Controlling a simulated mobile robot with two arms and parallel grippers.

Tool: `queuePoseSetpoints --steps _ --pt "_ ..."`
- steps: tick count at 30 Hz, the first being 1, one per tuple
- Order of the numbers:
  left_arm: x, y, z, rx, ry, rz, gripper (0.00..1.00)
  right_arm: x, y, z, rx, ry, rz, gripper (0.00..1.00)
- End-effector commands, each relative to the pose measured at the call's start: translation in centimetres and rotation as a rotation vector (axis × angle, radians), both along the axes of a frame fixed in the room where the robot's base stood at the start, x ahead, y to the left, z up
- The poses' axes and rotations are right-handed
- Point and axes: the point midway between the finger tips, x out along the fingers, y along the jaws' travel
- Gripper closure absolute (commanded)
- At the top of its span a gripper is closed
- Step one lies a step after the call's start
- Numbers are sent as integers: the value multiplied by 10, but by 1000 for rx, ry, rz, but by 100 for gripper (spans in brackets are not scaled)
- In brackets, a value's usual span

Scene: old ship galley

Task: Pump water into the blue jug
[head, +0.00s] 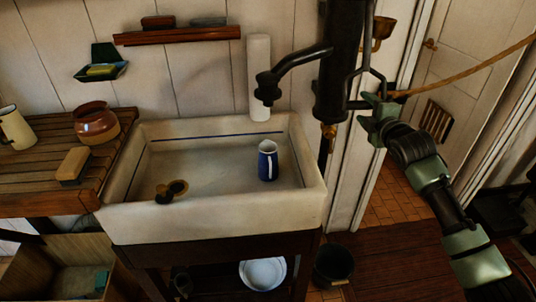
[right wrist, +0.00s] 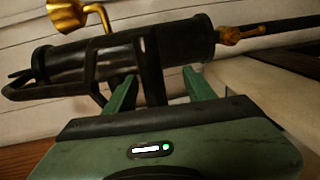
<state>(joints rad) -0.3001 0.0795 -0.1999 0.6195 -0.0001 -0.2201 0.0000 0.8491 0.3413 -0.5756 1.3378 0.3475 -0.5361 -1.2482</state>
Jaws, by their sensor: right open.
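The blue jug (head: 267,163) stands upright in the white sink (head: 215,222), below the black pump spout (head: 268,88). The dark pump body (head: 335,75) rises at the sink's right end; it also shows lying across the right wrist view (right wrist: 185,48). A thin black linkage (head: 357,72) is on the pump's right side. My right gripper (head: 372,112) is open beside the pump, at the lower end of this linkage. In the right wrist view its fingers (right wrist: 160,92) stand either side of a dark bar; contact is unclear. My left gripper is out of view.
A wooden counter (head: 40,175) at left holds a brown pot (head: 96,123), a cream jug (head: 14,128) and a brush (head: 74,166). A plug (head: 165,195) lies in the sink. A dark bucket (head: 333,265) stands on the floor. A tan rope or rod (head: 465,64) crosses the doorway.

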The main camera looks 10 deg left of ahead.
Motion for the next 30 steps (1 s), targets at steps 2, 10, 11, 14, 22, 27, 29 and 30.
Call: queuePoseSetpoints --steps 2,10,11,14,22,27,29,30 --pt "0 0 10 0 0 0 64 -8 -3 5 -1 1 0 45" --pt "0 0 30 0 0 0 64 -34 -11 9 0 0 0 45" --pt "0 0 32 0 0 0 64 -37 -12 10 -1 -1 0 45" --pt "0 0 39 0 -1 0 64 -46 -14 11 -1 -1 1 45" --pt "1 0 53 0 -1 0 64 -69 -22 15 0 -2 0 45" --pt "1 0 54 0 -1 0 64 -73 -23 14 1 -2 0 45" --pt "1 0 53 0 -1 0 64 -73 -23 14 1 -3 0 45" --pt "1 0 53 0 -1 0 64 -73 -23 13 1 -3 0 45"
